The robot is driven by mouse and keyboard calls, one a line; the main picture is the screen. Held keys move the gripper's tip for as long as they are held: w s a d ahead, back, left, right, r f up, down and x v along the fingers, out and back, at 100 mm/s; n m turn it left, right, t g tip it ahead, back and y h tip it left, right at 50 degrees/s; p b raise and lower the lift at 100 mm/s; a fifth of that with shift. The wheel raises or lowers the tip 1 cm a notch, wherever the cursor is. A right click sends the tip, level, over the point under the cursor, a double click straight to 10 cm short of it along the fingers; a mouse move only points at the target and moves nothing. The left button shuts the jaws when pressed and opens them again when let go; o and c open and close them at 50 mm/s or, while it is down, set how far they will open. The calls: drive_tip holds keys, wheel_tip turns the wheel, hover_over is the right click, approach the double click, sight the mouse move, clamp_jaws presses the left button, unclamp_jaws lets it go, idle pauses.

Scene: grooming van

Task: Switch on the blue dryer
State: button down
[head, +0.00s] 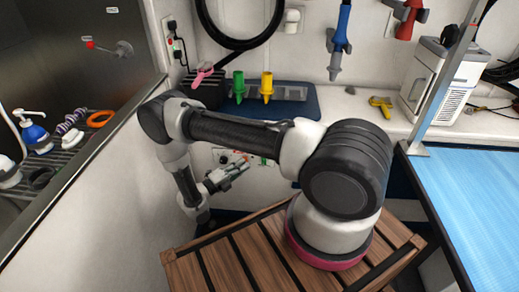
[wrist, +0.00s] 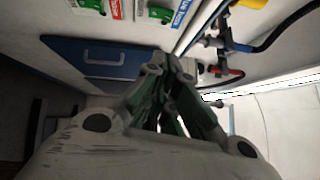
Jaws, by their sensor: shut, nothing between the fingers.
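In the wrist view, a green switch (wrist: 160,14) sits beside a blue label (wrist: 181,13) whose text is cut off. Another green switch (wrist: 88,5) sits by a red label (wrist: 115,8). My gripper (head: 244,164) is shut and empty, in front of the panel below the counter. Its closed fingers also show in the wrist view (wrist: 170,68), below the switches in the picture. I cannot tell whether it touches the panel, or how the switches are set.
A red dryer (head: 408,18) hangs to the right of the blue one. A blue drawer front (wrist: 95,58) and pipes with a blue valve (wrist: 224,40) and a red valve (wrist: 222,72) are near my gripper. A slatted wooden surface (head: 215,270) and blue table (head: 470,190) stand in front.

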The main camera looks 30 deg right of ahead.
idle(0.3)
drive_tip(key=w+x, duration=0.2)
drive_tip(key=x, duration=1.1)
drive_tip(key=shift+w+a+r, duration=0.25)
drive_tip(key=shift+w+a, duration=0.05)
